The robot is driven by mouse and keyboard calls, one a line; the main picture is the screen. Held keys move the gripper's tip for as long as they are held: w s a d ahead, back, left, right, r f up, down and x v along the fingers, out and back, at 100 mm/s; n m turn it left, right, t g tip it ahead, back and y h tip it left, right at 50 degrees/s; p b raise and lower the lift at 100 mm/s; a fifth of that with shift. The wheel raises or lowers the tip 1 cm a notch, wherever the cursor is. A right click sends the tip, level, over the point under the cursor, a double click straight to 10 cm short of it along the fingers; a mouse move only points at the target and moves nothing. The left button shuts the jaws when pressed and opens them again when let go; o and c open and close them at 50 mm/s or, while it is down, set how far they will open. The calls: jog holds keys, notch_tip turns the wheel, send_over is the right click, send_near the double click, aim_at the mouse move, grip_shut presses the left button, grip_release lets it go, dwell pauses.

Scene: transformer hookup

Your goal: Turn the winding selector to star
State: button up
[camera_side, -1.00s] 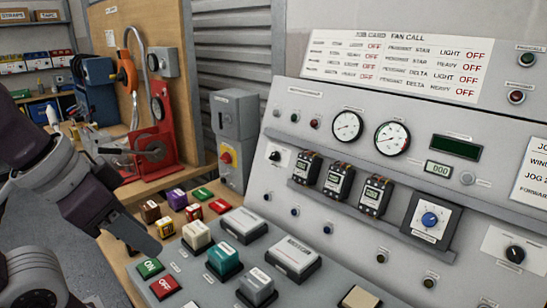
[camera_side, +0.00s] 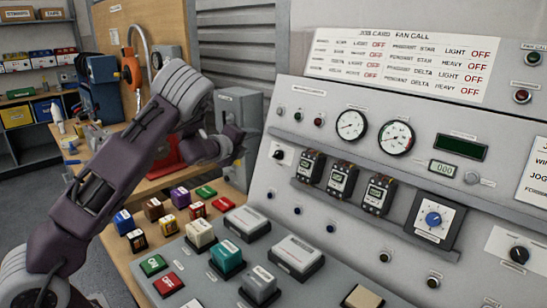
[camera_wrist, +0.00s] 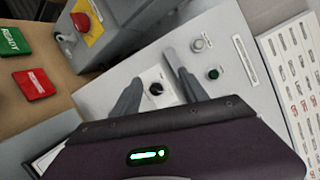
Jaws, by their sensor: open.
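A small black rotary knob on a white plate (camera_side: 278,154) sits at the left end of the sloped grey panel. In the wrist view this knob (camera_wrist: 156,89) lies between my fingers, and its pointer mark is too small to read. I take it for the winding selector, but its label is not readable. My gripper (camera_side: 240,150) is to the left of the knob in the side view, apart from it. In the wrist view my gripper (camera_wrist: 153,65) is open and empty, one finger on each side of the knob.
A grey box with a red knob on yellow (camera_wrist: 85,22) stands close to my gripper. Indicator lamps (camera_wrist: 213,73) sit beside the knob. Further right are a blue knob (camera_side: 433,218) and another black knob (camera_side: 518,254). Several coloured blocks (camera_side: 180,196) lie on the bench below.

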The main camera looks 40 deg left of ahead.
aim_at(276, 156)
jog(key=w+f+m+h, duration=0.1)
jog(key=w+f+m, duration=0.1)
jog(key=w, duration=0.1)
jog(key=w+d+f+m+h, duration=0.1)
jog(key=w+f+m, duration=0.1)
jog(key=w, duration=0.1)
jog(key=w+d+f+m+h, duration=0.1)
jog(key=w+f+m, duration=0.1)
jog(key=f, duration=0.1)
jog(key=shift+w+t, duration=0.3)
jog(key=shift+w, duration=0.1)
grip_shut()
